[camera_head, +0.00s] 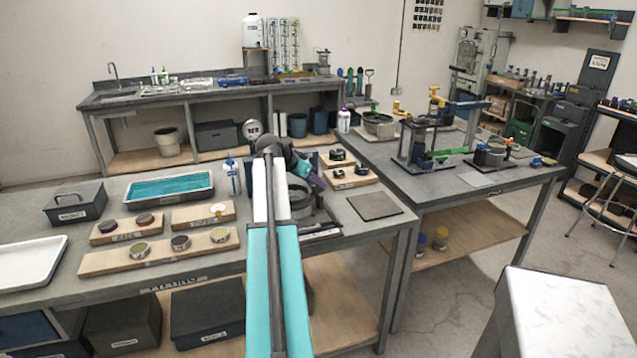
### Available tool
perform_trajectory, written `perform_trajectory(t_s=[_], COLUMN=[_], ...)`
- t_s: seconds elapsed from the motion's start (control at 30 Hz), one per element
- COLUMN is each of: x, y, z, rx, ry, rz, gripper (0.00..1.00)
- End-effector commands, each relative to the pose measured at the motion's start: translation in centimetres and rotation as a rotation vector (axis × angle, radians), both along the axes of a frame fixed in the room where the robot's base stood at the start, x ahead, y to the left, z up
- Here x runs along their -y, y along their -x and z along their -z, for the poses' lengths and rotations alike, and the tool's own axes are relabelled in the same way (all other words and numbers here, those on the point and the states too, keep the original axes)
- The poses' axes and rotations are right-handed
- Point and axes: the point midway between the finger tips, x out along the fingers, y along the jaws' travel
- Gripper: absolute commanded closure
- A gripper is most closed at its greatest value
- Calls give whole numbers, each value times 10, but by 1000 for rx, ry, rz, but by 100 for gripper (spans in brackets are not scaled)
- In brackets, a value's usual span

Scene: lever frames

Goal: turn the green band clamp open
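The green lever-like part (437,154), which looks like the green band clamp, lies low and roughly level at the foot of a dark upright frame (413,142) on the right-hand table. It is small in view, and I cannot tell how its band sits or how far it is turned. My arm reaches forward over the near table, left of the clamp and well apart from it. My gripper end (316,182) is small and dark beyond the arm's wrist. Its fingers cannot be made out, and the arm partly covers the round metal fixture near it.
The right-hand table (540,172) also holds a blue-levered frame (468,106), a round pot (378,124) and a dark round vessel (490,153). The near table holds a teal-filled tray (170,187) and wooden boards with rings. A white-topped stand (565,310) is at front right; open floor lies beside it.

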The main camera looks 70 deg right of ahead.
Motion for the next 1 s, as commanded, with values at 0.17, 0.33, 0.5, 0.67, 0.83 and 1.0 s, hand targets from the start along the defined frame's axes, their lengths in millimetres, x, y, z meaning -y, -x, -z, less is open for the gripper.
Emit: perform_trajectory(t_s=[0.17, 0.33, 0.5, 0.67, 0.83, 1.0], x=[13, 18, 19, 19, 19, 20], y=[5, 7, 8, 7, 7, 8], z=[13, 19, 21, 21, 20, 20], rx=[0, 1, 1, 1, 1, 1], ry=[-1, 1, 1, 0, 0, 1], rz=[-1, -1, -1, -2, -2, -3], gripper=[69, 69, 69, 72, 100, 100])
